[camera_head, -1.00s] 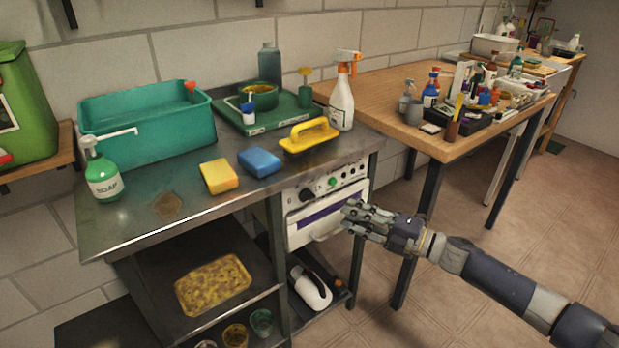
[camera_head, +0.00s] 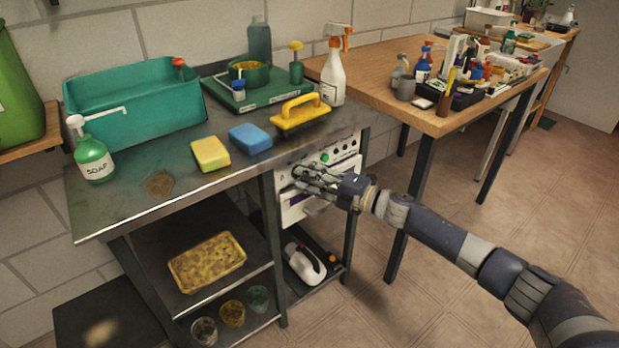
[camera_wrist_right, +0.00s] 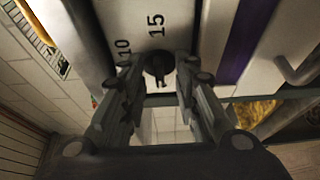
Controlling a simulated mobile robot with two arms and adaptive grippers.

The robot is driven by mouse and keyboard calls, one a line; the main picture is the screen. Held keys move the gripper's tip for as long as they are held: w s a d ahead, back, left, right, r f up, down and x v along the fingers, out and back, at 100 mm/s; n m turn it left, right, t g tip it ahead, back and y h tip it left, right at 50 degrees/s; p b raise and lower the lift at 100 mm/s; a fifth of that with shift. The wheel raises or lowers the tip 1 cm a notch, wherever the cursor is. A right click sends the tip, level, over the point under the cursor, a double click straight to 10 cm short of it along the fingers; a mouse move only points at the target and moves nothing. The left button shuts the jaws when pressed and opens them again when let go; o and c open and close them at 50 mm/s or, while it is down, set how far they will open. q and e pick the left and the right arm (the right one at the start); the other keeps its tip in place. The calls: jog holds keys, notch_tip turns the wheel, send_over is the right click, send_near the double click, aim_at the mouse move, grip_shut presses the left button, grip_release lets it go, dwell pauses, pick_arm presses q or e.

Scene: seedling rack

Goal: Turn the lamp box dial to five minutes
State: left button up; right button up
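The lamp box (camera_head: 292,213) is a white unit under the metal bench, with a control panel along its top. In the right wrist view its dark round dial (camera_wrist_right: 158,66) shows a small pointer, with the printed marks 10 and 15 near it. My right gripper (camera_head: 301,179) is in front of the panel and hides part of it in the head view. In the wrist view the right gripper (camera_wrist_right: 160,78) is open, one finger on each side of the dial. I cannot tell whether the fingers touch it. My left gripper is not in view.
A green indicator (camera_head: 325,157) sits on the panel. Above, the bench holds a yellow-handled float (camera_head: 300,112), blue sponge (camera_head: 250,138), yellow sponge (camera_head: 210,154) and spray bottle (camera_head: 333,75). A white handheld tool (camera_head: 305,263) lies on the shelf below. Open floor lies to the right.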

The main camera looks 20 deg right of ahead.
grip_shut()
dwell(0.3)
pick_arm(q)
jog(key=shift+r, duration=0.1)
pick_arm(e)
jog(key=shift+m, duration=0.3)
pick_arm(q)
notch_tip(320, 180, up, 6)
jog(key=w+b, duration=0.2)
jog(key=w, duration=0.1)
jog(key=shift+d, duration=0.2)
pick_arm(e)
jog(key=shift+s+a+f+m+t, duration=0.1)
jog(key=shift+m+t, duration=0.75)
jog(key=shift+m, duration=1.25)
jog(key=shift+w+a+f+m+t, duration=0.1)
jog(key=shift+m+t, duration=0.7)
jog(key=shift+m, duration=1.3)
jog(key=shift+s+f+m+t, duration=0.1)
jog(key=shift+m+t, duration=0.75)
jog(key=shift+m, duration=1.25)
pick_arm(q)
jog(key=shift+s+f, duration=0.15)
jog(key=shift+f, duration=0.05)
